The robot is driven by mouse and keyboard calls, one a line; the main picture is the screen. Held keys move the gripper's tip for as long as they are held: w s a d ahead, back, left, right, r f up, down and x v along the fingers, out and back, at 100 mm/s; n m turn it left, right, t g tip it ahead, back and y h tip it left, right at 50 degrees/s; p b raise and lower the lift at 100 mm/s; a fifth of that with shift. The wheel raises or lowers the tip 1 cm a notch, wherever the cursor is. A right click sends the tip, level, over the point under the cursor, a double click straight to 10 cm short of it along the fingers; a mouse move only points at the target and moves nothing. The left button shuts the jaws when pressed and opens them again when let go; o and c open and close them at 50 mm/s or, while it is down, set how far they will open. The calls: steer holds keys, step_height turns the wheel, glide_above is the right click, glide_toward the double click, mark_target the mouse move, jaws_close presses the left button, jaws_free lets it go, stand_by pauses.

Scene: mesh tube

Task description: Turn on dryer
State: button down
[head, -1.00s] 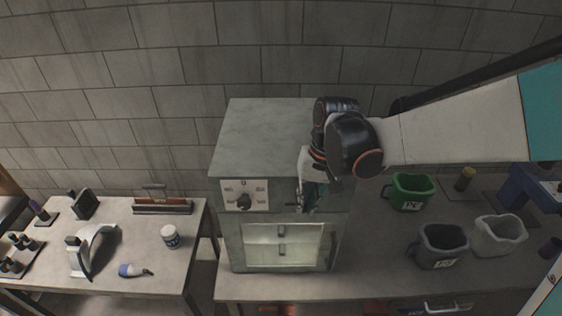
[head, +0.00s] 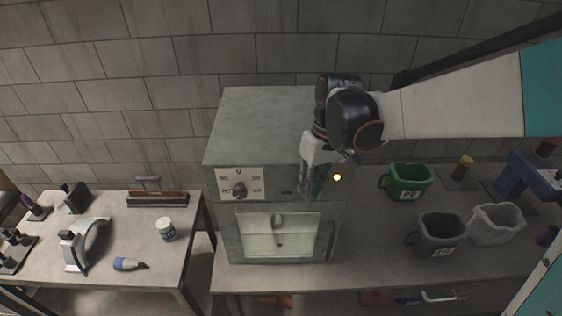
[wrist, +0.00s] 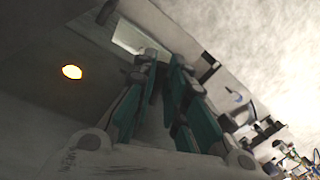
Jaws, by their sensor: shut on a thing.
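The dryer (head: 222,228) is a grey metal box on the right-hand table, with a glass-fronted door (head: 262,246) below. A white dial panel with a dark knob (head: 240,188) is at its upper left front. A lit orange lamp (head: 337,177) is on its upper right front and also glows in the wrist view (wrist: 71,72). My gripper (head: 312,188) is at the upper right front, just left of the lamp. Its teal fingers (wrist: 160,68) are close together at the tips, on a small part there that they mostly hide.
A green jug (head: 410,181), a dark grey jug (head: 440,235) and a white jug (head: 497,224) stand right of the dryer. A separate left table holds a white jar (head: 166,229) and several tools. A gap separates the tables.

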steer(key=c, duration=1.6)
jaws_free()
steer(key=shift+c, duration=0.2)
steer(key=shift+r, duration=0.1)
step_height(320, 180, up, 12)
steer(key=d, duration=0.1)
steer(key=shift+w+d, duration=0.3)
steer(key=shift+w, duration=0.05)
steer(key=s+d+f+m+t+b, duration=0.1)
steer(key=s+d+f+t+b, duration=0.1)
steer(key=s+f+b, duration=0.2)
steer(key=s+d+f+m+t+h+b, duration=0.1)
steer(key=s+f+b, duration=0.4)
steer(key=f+b, duration=0.6)
steer(key=s+d+f+m+t+b, duration=0.2)
steer(key=s+d+f+t+b, duration=0.3)
steer(key=f, duration=0.7)
steer(key=b, duration=0.2)
steer(key=shift+d+f+m+h+b, duration=0.15)
steer(key=shift+f+m+h+b, duration=0.15)
steer(key=shift+h+b, duration=0.1)
